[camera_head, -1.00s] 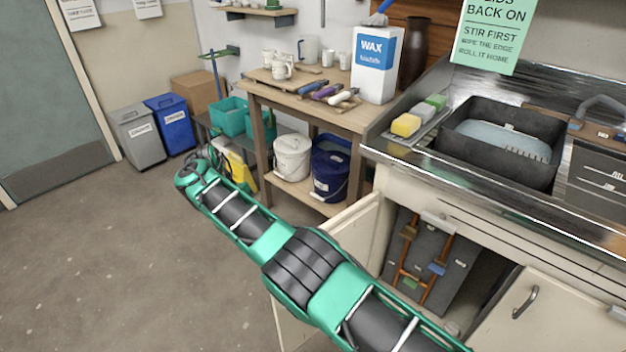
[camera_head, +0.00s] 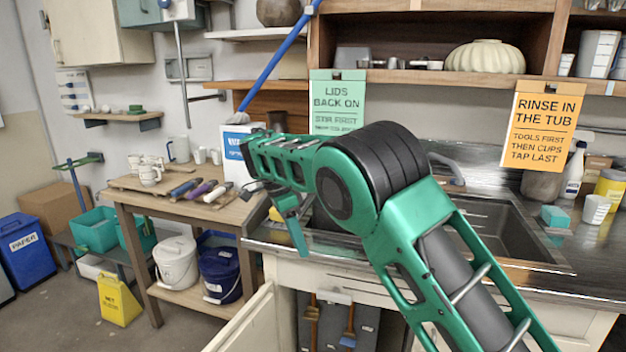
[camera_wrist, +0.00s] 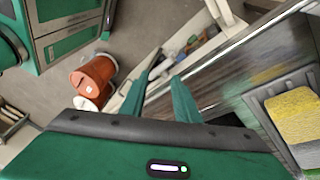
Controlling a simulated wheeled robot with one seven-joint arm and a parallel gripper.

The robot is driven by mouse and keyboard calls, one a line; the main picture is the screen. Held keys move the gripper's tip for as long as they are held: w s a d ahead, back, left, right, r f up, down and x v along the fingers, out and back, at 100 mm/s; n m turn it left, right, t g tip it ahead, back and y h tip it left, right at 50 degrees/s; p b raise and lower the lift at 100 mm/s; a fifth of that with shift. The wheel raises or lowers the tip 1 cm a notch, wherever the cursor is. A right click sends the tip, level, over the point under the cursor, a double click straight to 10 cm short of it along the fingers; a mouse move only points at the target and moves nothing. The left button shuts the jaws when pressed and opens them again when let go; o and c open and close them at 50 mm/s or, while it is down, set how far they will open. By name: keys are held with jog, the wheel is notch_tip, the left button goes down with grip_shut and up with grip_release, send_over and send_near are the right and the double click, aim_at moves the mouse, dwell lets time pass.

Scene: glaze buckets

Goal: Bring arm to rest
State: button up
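My green arm crosses the middle of the head view, raised and bent in front of the sink counter. My gripper (camera_head: 297,236) points down over the front edge at the sink's left end. In the wrist view my gripper (camera_wrist: 165,68) shows two green fingers apart with nothing between them. The white bucket (camera_head: 176,262) and the dark blue bucket (camera_head: 220,275) stand on the lower shelf of the wooden table, clear of my gripper.
The wooden table (camera_head: 134,198) holds cups and tools. A cabinet door (camera_head: 247,322) stands open below the counter. A yellow floor sign (camera_head: 119,300) stands left. A yellow sponge (camera_wrist: 294,116) and an orange-red bucket (camera_wrist: 92,76) show in the wrist view.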

jog(key=s+d+r+n+y, duration=0.1)
jog(key=d+r, duration=0.2)
jog(key=d, duration=0.7)
jog(key=s+d+r, duration=0.2)
jog(key=d+r, duration=0.1)
jog(key=d, duration=0.8)
jog(key=s+d+r+n+y, duration=0.1)
jog(key=s+d, duration=0.4)
jog(key=d, duration=0.2)
jog(key=s+d+r+n, duration=0.1)
jog(key=s+d, duration=0.4)
jog(key=d, duration=0.3)
jog(key=s+d+f+n, duration=0.1)
jog(key=s+d, duration=0.3)
jog(key=s, duration=0.3)
jog(key=s+d+n, duration=0.1)
jog(key=s+d, duration=0.3)
jog(key=s, duration=0.3)
jog(key=s+f+n+t+y, duration=0.1)
jog(key=s+f, duration=0.5)
jog(key=s, duration=0.8)
jog(key=shift+s+d+n+y, duration=0.3)
jog(key=shift+s+n, duration=0.1)
jog(key=shift+n, duration=0.4)
